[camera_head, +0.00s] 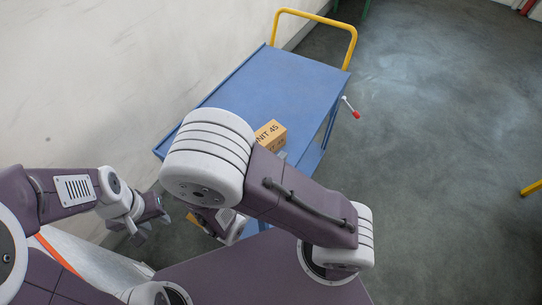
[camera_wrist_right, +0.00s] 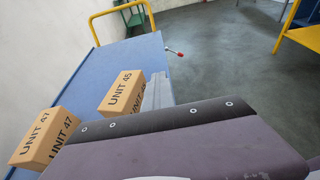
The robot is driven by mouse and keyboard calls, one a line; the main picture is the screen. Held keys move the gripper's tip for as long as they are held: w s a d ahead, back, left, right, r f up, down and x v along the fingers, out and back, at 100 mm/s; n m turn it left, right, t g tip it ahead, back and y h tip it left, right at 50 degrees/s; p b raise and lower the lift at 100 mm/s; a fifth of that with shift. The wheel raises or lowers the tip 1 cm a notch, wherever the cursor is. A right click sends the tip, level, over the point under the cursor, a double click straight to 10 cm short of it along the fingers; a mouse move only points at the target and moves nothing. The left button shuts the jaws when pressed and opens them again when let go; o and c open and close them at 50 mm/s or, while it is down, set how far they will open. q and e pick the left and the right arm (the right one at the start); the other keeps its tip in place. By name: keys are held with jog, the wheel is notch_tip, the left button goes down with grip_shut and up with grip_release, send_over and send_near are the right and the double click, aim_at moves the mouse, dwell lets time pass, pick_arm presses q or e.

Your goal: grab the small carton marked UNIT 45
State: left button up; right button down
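The small carton marked UNIT 45 (camera_head: 271,132) stands on the blue cart (camera_head: 284,82), partly hidden by my right arm in the head view. In the right wrist view the UNIT 45 carton (camera_wrist_right: 122,91) is fully lettered on top, its lower part covered by a dark purple part of mine. A grey part that looks like a finger of my right gripper (camera_wrist_right: 157,92) is close at the carton's right side; I cannot tell whether it touches. The other finger is hidden. My left gripper (camera_head: 152,222) is open and empty, left of the cart, away from the carton.
A carton marked UNIT 47 (camera_wrist_right: 44,136) stands left of and nearer than UNIT 45. The cart has a yellow handle (camera_head: 318,18) and a red-tipped lever (camera_head: 352,108). A pale wall (camera_head: 90,70) runs along the left. The floor on the right is mostly clear.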

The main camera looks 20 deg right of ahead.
jog(key=shift+d, duration=0.1)
jog(key=shift+c, duration=2.2)
grip_release()
jog(key=shift+r, duration=0.1)
jog(key=shift+s, duration=0.1)
